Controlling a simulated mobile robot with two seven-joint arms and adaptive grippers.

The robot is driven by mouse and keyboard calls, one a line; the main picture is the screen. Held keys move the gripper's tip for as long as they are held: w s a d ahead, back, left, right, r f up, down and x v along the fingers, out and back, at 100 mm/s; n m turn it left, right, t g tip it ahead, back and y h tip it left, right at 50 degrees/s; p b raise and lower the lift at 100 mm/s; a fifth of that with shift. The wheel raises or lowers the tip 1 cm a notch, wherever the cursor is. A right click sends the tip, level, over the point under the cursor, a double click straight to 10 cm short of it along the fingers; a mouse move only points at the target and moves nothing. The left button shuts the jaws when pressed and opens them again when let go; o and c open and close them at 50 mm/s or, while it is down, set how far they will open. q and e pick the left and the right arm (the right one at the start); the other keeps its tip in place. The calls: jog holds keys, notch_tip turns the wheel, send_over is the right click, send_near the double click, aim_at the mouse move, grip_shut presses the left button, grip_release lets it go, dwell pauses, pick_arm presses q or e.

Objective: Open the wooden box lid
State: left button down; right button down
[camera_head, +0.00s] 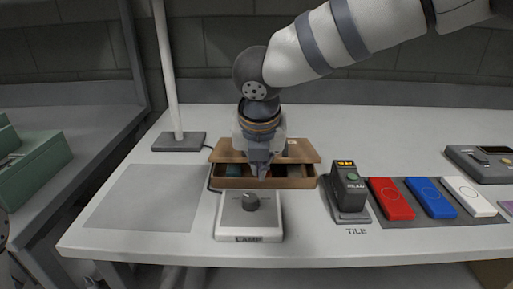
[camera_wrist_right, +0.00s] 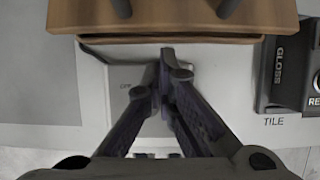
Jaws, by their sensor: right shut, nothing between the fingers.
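The wooden box (camera_head: 300,183) stands at the middle of the white table. Its lid (camera_head: 299,152) shows as a lighter panel behind and above the front wall, and a dark gap with some contents shows between them. My right gripper (camera_head: 260,172) points down in front of the lid, over the box's front part, and hides the middle of both. In the right wrist view its fingertips (camera_wrist_right: 167,62) are together and empty, just below a wooden edge (camera_wrist_right: 170,18). Whether they touch the wood I cannot tell. My left gripper is not in view.
A lamp switch unit (camera_head: 235,222) with a dark knob stands close in front of the box. A black device (camera_head: 347,190) stands to the right, beside red (camera_head: 391,199), blue (camera_head: 431,198) and white (camera_head: 468,196) blocks. A lamp pole base (camera_head: 178,141) stands behind left. A grey mat (camera_head: 145,198) is clear.

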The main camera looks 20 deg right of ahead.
jog(key=shift+w+d+r, duration=0.25)
jog(key=shift+w+r, duration=0.2)
jog(key=shift+w, duration=0.35)
jog(key=shift+w+d+r, duration=0.2)
jog(key=shift+w+r, duration=0.25)
jog(key=shift+w, duration=0.3)
